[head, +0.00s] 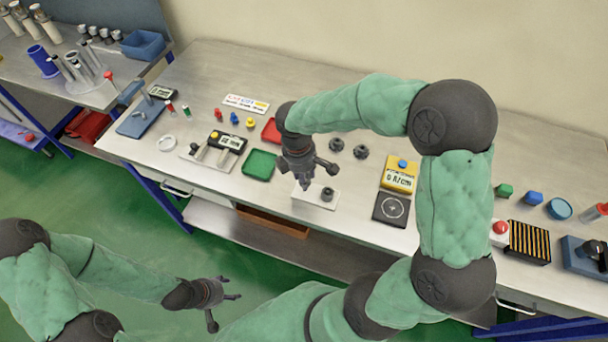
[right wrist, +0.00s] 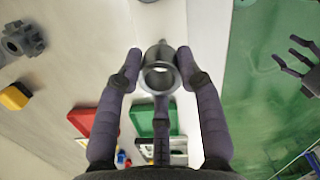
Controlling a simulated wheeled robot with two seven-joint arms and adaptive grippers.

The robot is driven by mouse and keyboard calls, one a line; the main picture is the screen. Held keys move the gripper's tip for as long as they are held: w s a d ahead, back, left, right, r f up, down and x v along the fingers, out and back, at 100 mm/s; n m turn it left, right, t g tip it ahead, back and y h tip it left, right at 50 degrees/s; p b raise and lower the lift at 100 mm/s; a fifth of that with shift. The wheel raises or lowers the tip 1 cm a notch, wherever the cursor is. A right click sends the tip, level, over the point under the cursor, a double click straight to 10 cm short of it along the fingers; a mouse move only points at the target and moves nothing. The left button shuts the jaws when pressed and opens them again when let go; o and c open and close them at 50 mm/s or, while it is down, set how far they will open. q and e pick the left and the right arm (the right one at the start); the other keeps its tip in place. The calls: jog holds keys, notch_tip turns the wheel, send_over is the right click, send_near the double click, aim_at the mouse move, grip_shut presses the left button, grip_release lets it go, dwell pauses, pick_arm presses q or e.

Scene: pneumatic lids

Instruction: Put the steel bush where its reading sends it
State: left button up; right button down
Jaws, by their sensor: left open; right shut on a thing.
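The steel bush (right wrist: 160,72), a grey hollow cylinder, sits between the fingertips of my right gripper (right wrist: 158,68) in the right wrist view. In the head view my right gripper (head: 308,180) points down over a small white plate (head: 302,203) at the table's front, and its fingers hide the bush. A dark round piece (head: 327,194) shows on or above that plate. A green tray (head: 259,164) and a red tray (head: 271,131) lie to its left. A yellow meter (head: 399,176) stands to its right. My left gripper (head: 212,294) is open and empty, off the table.
A gauge stand with a display (head: 229,142) is left of the green tray. Dark knobbed parts (head: 361,152) stand behind the plate. A dark square pad (head: 391,209) lies before the meter. A striped block (head: 529,242) and red button (head: 500,228) are at right.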

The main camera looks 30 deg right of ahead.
jog(key=shift+f+b, duration=1.45)
jog(key=shift+f, duration=0.85)
dwell(1.3)
jog(key=c, duration=0.7)
grip_release()
jog(key=o, duration=0.4)
jog(key=shift+r, duration=0.1)
jog(key=shift+r+p, duration=3.1)
jog(key=shift+r, duration=0.4)
